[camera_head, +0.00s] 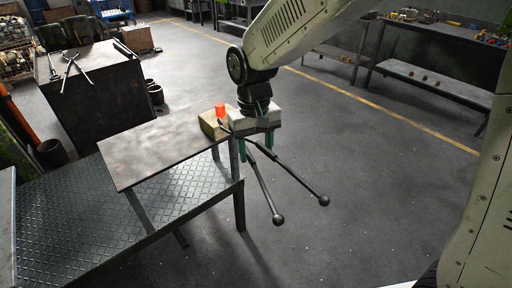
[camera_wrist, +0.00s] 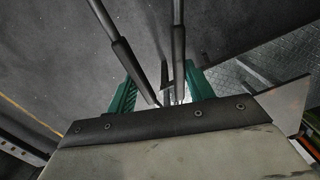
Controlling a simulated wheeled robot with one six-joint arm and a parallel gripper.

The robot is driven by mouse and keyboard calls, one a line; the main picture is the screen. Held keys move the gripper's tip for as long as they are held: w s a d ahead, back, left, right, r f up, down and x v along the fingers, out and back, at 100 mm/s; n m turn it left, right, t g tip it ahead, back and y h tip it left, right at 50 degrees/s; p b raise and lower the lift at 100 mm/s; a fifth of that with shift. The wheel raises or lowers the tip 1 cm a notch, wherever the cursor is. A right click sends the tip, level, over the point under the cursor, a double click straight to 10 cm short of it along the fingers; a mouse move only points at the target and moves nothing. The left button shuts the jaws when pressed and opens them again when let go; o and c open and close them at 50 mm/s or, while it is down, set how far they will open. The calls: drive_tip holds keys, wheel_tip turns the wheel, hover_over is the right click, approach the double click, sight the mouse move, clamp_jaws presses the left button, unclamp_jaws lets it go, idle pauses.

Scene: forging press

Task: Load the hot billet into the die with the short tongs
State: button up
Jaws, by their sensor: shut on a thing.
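The hot billet (camera_head: 220,110) glows orange-red and stands upright on a pale yellowish block (camera_head: 208,124) at the far right corner of the small steel table. My gripper (camera_head: 255,147) is just right of the block, with its green fingers pointing down. It is shut on the short tongs (camera_head: 264,188), whose two ball-ended handles spread out toward the lower right. The tongs' jaw end is mostly hidden by my gripper, close to the billet; I cannot tell whether it touches it. In the wrist view the tongs' handles (camera_wrist: 118,50) run between the green fingers (camera_wrist: 160,78). I cannot identify the die.
The steel table (camera_head: 155,150) has a bare top left of the block. A diamond-plate platform (camera_head: 80,225) lies below it. Another pair of tongs (camera_head: 67,66) rests on a dark cabinet (camera_head: 95,95) at the back left. The floor on the right is clear up to the workbenches (camera_head: 430,85).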

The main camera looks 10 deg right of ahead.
drive_tip(key=w+a, duration=0.2)
drive_tip(key=w, duration=0.6)
drive_tip(key=shift+w+a, duration=0.15)
drive_tip(key=shift+a, duration=0.15)
drive_tip(key=shift+c, duration=0.5)
clamp_jaws()
drive_tip(key=shift+r, duration=0.1)
drive_tip(key=shift+r, duration=2.4)
